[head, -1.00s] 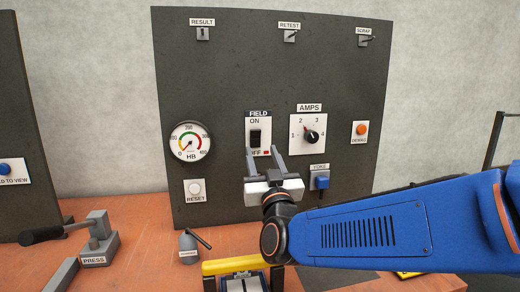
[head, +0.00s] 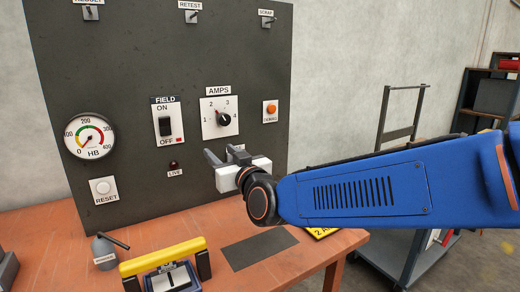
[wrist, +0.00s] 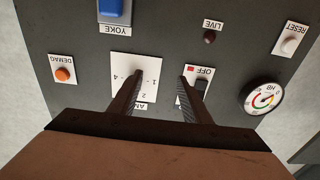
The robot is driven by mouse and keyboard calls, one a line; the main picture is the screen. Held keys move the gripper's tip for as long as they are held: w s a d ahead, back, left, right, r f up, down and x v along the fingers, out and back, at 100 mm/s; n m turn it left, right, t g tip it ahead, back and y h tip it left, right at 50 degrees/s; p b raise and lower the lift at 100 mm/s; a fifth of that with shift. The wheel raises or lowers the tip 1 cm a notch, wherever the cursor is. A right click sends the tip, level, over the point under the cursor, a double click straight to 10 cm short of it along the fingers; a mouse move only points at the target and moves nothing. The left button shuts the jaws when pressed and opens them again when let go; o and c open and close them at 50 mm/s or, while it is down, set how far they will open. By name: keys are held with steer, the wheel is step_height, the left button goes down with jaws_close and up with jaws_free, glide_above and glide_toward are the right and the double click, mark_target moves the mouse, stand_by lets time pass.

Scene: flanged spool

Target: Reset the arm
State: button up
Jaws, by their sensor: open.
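My gripper (head: 224,154) is open and empty in front of the dark upright panel (head: 130,60), below the AMPS dial (head: 222,118). In the wrist view the two fingers (wrist: 160,78) stand apart over the panel, one overlapping the AMPS plate and the other the FIELD switch plate (wrist: 193,85). I cannot tell the gap to the panel. In the head view the FIELD switch (head: 166,126) is left of the dial. The blue YOKE part (wrist: 115,10) shows in the wrist view; my gripper hides it in the head view.
A gauge (head: 90,136), RESET button (head: 103,188), LIVE lamp (head: 173,166) and orange button (head: 270,108) are on the panel. A yellow-barred fixture (head: 162,257) and a small grey lever piece (head: 105,250) stand on the orange bench (head: 40,235). A cart (head: 395,225) is at right.

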steer(key=s+d+f+m+g+h, duration=0.1)
steer(key=s+d+f+g+h, duration=0.2)
steer(key=d, duration=0.5)
steer(key=s+d+f+m+g+h, duration=0.1)
steer(key=s+d+f, duration=0.1)
steer(key=d+f, duration=0.45)
steer(key=s+d+f+g+h, duration=0.1)
steer(key=s+d+f+h, duration=0.15)
steer(key=d, duration=0.75)
steer(key=s+d+f+m+g+h, duration=0.1)
steer(key=s+d+f, duration=0.4)
steer(key=s, duration=0.5)
steer(key=s+d+f+m+g+h, duration=0.2)
steer(key=s+d+f+g, duration=0.3)
steer(key=s+d, duration=0.4)
steer(key=shift+s+d+f+m, duration=0.3)
steer(key=shift+s+d+m, duration=0.05)
steer(key=shift+d+m, duration=0.4)
